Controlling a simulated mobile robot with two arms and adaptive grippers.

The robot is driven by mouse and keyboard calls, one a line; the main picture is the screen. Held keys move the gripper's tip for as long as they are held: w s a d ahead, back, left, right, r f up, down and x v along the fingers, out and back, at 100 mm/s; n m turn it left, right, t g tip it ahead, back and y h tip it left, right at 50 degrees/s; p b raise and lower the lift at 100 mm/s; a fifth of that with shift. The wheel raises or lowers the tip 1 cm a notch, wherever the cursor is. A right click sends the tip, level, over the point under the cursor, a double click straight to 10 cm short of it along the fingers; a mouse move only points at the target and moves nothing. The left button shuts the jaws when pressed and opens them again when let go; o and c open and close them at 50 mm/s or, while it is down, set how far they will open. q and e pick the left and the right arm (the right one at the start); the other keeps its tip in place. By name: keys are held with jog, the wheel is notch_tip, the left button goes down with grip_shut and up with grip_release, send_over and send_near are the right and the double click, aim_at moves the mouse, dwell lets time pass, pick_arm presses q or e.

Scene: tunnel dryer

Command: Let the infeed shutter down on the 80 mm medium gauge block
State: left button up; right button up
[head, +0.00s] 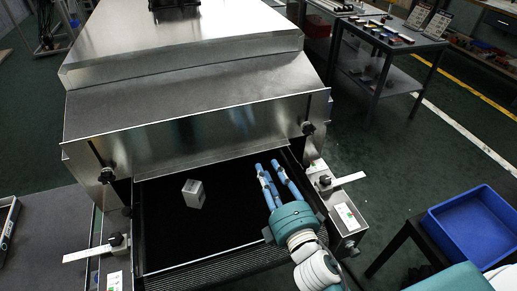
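The infeed shutter (205,136) is a bare metal plate across the tunnel mouth, with a black knob at its left end (107,175) and another at its right end (308,128). Its lower edge is above the black belt (165,235), with a gap. A small grey gauge block (194,193) stands on the belt, left of centre. It shows apart from the shutter's lower edge; I cannot tell its size marking. My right gripper (267,166) is over the belt's right side, blue fingers apart and empty, close to the shutter's lower edge, right of the block. My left gripper is out of view.
Side brackets with knobs and pale levers (90,253) flank the belt, the right one (341,181) near my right gripper. A blue bin (472,225) stands at the right. A table with small parts (392,42) is behind.

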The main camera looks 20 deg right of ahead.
aim_at(256, 146)
jog(key=w+p, duration=0.1)
jog(key=w, duration=0.7)
jog(key=shift+a+f, duration=0.1)
jog(key=shift+c, duration=0.8)
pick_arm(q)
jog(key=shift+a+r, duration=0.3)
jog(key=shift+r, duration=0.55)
pick_arm(e)
grip_shut()
